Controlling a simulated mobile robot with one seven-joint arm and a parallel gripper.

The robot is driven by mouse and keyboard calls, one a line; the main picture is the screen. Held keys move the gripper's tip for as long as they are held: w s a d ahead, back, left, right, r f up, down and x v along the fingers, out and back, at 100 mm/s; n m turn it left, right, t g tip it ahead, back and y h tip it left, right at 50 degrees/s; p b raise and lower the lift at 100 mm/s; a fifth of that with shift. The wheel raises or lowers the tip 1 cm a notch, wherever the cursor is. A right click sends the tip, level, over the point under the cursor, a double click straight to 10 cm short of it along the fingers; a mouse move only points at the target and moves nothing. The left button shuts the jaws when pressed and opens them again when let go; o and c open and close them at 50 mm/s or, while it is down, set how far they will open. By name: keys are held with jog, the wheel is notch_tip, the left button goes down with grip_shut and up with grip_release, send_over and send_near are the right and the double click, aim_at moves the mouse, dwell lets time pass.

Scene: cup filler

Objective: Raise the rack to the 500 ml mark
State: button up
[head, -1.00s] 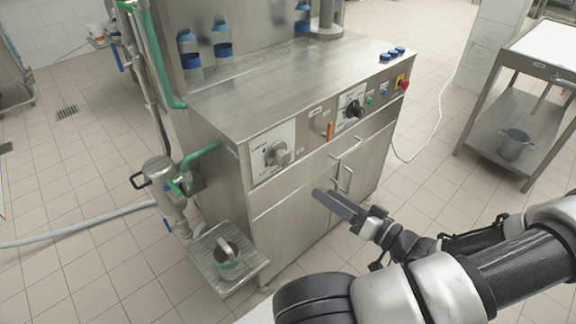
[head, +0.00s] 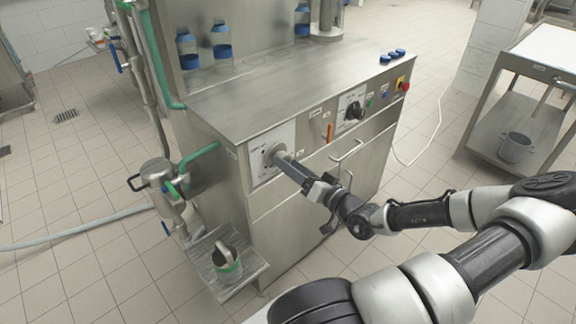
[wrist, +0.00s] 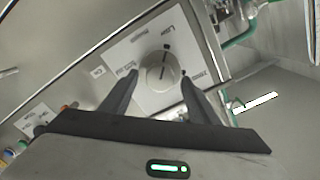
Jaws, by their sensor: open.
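A grey round knob (wrist: 161,70) sits on a white marked plate (wrist: 133,50) at the left of the machine's front. The plate's lettering is too small to read. My gripper (wrist: 159,74) is open, with one finger at each side of the knob in the wrist view. I cannot tell whether the fingers touch it. In the head view my gripper (head: 284,162) reaches the knob and partly hides it. The ribbed rack (head: 253,260) is low at the machine's left side, and a metal jug with a green band (head: 227,267) stands on it.
A metal filler with green hoses (head: 160,183) is above the rack. A steel trolley (head: 515,110) stands at right.

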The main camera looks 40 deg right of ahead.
jog(key=shift+w+a, duration=0.1)
jog(key=shift+w, duration=0.65)
jog(key=c, duration=1)
jog(key=shift+c, duration=0.2)
